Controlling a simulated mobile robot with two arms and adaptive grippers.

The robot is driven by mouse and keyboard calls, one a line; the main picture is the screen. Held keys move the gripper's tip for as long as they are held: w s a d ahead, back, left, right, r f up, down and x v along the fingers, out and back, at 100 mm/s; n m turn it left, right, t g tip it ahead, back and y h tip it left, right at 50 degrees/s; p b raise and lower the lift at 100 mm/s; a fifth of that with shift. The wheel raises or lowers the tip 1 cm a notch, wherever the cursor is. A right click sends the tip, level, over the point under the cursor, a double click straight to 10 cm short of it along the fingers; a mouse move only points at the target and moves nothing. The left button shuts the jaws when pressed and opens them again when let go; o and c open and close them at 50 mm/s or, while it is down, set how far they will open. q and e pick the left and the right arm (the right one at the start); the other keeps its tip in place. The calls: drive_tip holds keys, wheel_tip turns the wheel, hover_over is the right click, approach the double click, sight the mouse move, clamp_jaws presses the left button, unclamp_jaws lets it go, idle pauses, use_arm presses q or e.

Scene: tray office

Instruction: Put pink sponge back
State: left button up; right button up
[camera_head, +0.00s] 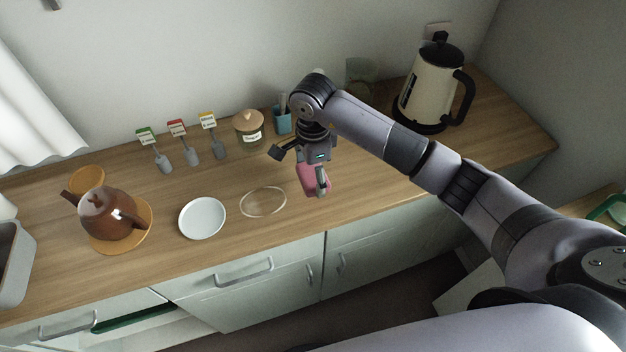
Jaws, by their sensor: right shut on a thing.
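The pink sponge (307,178) is at my right gripper (315,183), near the front of the wooden counter (240,235). The gripper is shut on the sponge, and its fingers and wrist hide part of it. I cannot tell whether the sponge touches the counter or hangs just above it. My left gripper is not in view.
A clear oval dish (263,202) and a white plate (202,218) lie left of the gripper. A brown teapot (112,213) stands farther left. Behind are a lidded jar (249,130), a blue cup (282,122) and labelled tags. A kettle (428,90) stands right.

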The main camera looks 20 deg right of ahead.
sight(313, 183)
wheel_tip(313, 183, down, 4)
drive_tip(key=shift+f+p, duration=0.1)
drive_tip(key=shift+p, duration=0.4)
drive_tip(key=shift+f, duration=0.2)
drive_tip(key=shift+f, duration=0.2)
drive_tip(key=o, duration=1)
drive_tip(key=shift+r, duration=0.1)
